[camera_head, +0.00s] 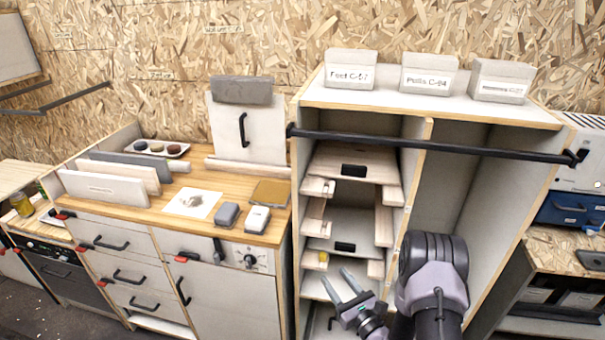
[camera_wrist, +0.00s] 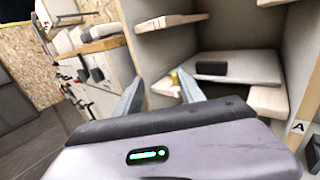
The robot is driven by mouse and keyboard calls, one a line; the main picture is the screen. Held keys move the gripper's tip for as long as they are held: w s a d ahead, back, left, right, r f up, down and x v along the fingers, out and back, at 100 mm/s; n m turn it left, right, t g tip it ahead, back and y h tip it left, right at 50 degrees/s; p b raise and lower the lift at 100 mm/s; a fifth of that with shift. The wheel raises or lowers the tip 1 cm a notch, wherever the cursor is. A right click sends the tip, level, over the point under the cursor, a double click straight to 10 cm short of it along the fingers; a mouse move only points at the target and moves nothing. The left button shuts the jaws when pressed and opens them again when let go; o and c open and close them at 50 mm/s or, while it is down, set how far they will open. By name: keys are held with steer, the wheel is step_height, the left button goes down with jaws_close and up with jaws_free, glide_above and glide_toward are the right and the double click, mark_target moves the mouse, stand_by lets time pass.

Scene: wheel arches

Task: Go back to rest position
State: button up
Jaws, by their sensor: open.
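My gripper (camera_head: 343,284) is at the lower middle of the head view, in front of the lower shelves of the open cabinet (camera_head: 297,190). Its two fingers are apart with nothing between them. In the wrist view the fingers of my gripper (camera_wrist: 160,92) show spread, pointing toward the cabinet's inside. A small yellow thing (camera_head: 323,257) lies on a shelf just beyond the fingers. It also shows near the right finger in the wrist view (camera_wrist: 174,78). My arm covers part of the cabinet's lower right side.
A black rail (camera_head: 430,143) crosses the cabinet front above my arm. Labelled boxes (camera_head: 428,76) stand on top. A wooden counter (camera_head: 155,205) with drawers and panels is to the left. A bench with a blue case (camera_head: 567,209) is at the right.

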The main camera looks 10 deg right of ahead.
steer(key=s+a+r+n+g+y, duration=0.1)
steer(key=a+r+n+g+y, duration=0.1)
steer(key=a+r+n+y, duration=0.4)
steer(key=s+a+r+n+g+y, duration=0.1)
steer(key=a+r+n+g+y, duration=0.2)
steer(key=r, duration=0.5)
steer(key=s+a+r+n+g, duration=0.8)
steer(key=s+a+r+g, duration=0.15)
steer(key=s, duration=0.25)
steer(key=s+d+r+n+g+h, duration=0.25)
steer(key=s+n+h, duration=0.35)
steer(key=s, duration=0.6)
steer(key=s+d+r+n+t+h, duration=0.1)
steer(key=s+d+n+t+h, duration=0.1)
steer(key=d, duration=0.3)
steer(key=s+d+r+n+t+h, duration=0.2)
steer(key=d+t+h, duration=0.1)
steer(key=d+h, duration=0.2)
steer(key=shift+s+d+t+h, duration=0.2)
steer(key=shift+s+t+h, duration=0.05)
steer(key=shift+t+h, duration=0.05)
